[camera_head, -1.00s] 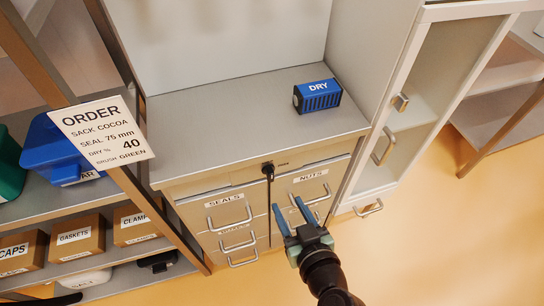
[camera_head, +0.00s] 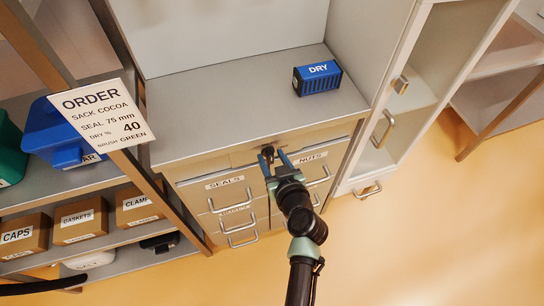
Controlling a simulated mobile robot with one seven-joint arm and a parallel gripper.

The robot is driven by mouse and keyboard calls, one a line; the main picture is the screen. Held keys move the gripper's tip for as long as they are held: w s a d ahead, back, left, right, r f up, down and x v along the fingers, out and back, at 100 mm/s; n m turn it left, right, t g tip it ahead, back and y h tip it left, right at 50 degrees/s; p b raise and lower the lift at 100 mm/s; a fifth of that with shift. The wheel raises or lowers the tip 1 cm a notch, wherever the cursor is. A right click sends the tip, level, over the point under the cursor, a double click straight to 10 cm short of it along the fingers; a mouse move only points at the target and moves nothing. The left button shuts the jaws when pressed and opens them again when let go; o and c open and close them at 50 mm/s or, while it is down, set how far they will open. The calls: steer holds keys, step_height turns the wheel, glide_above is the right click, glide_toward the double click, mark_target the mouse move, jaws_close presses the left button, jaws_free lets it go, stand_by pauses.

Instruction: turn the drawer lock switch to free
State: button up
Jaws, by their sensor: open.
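The drawer lock switch (camera_head: 268,151) is a small dark knob at the top middle of the drawer cabinet front, between the SEALS drawer (camera_head: 224,182) and the NUTS drawer (camera_head: 314,158). My gripper (camera_head: 275,157) is open, with its two blue fingers pointing up at the switch. The fingers appear to be on either side of the knob or just in front of it; I cannot tell if they touch it. The gripper and wrist hide the lower part of the switch and the strip below it.
A blue DRY box (camera_head: 317,79) sits on the grey counter (camera_head: 215,110). An order card (camera_head: 103,117) hangs at the left on a shelf rack with bins and cardboard boxes. A glass-fronted cabinet (camera_head: 410,110) stands at the right. The floor at the right is clear.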

steer(key=shift+w, duration=0.15)
jaws_close()
stand_by(0.4)
